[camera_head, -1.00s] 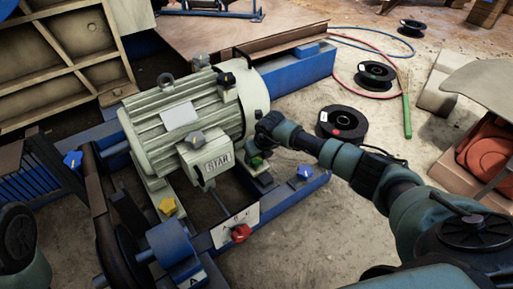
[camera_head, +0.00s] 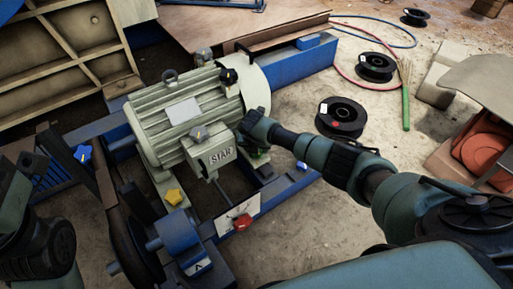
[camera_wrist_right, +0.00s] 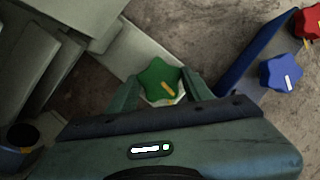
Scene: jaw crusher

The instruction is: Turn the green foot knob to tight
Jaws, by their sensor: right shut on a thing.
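The green foot knob (camera_wrist_right: 159,77) is a star-shaped knob at the motor's foot, with a yellow mark pointing down and right in the wrist view. My right gripper (camera_wrist_right: 161,91) is shut on it, one finger on either side. In the head view the green knob (camera_head: 260,158) is partly hidden below my right gripper (camera_head: 255,150), beside the grey-green motor (camera_head: 190,120). No tight marking is readable near the knob. My left arm shows at the lower left of the head view, but its fingertips are not visible.
A blue knob (camera_wrist_right: 281,72) and a red knob (camera_wrist_right: 308,22) are right of the green one in the wrist view. A yellow knob (camera_head: 174,197) is at the motor's near foot. Black spools (camera_head: 341,117) lie on the floor beyond my right arm.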

